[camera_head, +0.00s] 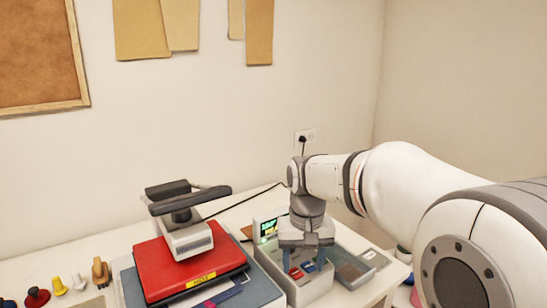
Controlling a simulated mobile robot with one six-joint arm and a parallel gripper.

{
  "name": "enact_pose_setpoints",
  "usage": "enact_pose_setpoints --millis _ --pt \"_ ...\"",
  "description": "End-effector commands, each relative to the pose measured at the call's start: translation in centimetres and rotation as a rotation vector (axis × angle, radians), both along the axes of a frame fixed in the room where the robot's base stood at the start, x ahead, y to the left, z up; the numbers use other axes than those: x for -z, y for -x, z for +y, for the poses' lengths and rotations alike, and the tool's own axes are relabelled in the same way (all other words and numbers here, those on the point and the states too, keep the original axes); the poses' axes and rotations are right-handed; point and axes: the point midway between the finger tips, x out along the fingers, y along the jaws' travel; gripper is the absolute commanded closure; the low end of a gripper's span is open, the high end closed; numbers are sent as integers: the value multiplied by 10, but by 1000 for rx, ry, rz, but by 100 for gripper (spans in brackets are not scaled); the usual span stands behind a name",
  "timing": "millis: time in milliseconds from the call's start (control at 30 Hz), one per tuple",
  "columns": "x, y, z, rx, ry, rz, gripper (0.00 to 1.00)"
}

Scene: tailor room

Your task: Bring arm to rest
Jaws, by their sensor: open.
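My arm reaches in from the right side of the view. My gripper (306,258) points down over a light grey box (308,290) on the white table. Its blue-tipped fingers are apart and hold nothing that I can see. Small red and blue items (300,270) lie in the box between and below the fingers. I cannot tell whether the fingertips touch them. The gripper body hides part of the box.
Left of the box, a red folder (190,262) lies on a stack, with a grey iron-like device (187,235) on it. Small coloured items (58,287) stand at the far left. A grey tray (352,267) lies right of the box.

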Motion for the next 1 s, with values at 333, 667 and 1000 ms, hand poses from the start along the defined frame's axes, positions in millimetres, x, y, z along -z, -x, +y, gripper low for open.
enact_pose_setpoints --millis 333,667,1000 --pt "2 58 -37 21 -8 -72 44" --pt "33 149 -78 51 -4 -180 44" --pt "45 171 -87 55 1 -206 44"
